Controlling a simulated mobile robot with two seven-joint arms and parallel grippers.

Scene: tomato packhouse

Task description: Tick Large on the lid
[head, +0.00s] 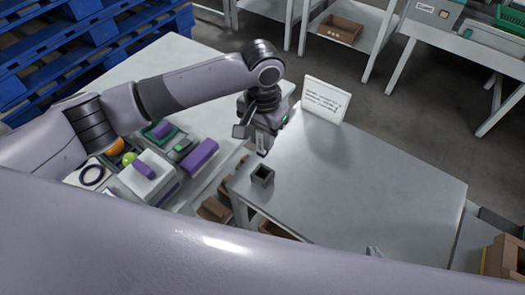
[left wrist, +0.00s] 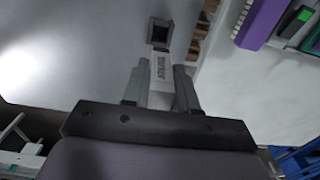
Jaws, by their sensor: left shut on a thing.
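My left gripper (head: 262,140) is above the left part of the grey table. It is shut on a white marker (left wrist: 162,70), whose printed label shows between the fingers in the left wrist view. A small dark square holder (head: 262,175) stands on the table just below the gripper; it also shows in the left wrist view (left wrist: 159,32), close beyond the marker. I cannot make out a lid with a Large box in either view. A small grey tip (head: 373,251) at the bottom of the head view may be my right gripper, mostly hidden by my arm.
A white sign (head: 325,101) with small print stands at the grey table's (head: 390,180) back edge. The table's middle and right are clear. A pale bench at left holds a white box (head: 150,181), purple blocks (head: 201,157) and tomatoes (head: 115,146). Brown crates (head: 215,209) sit between.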

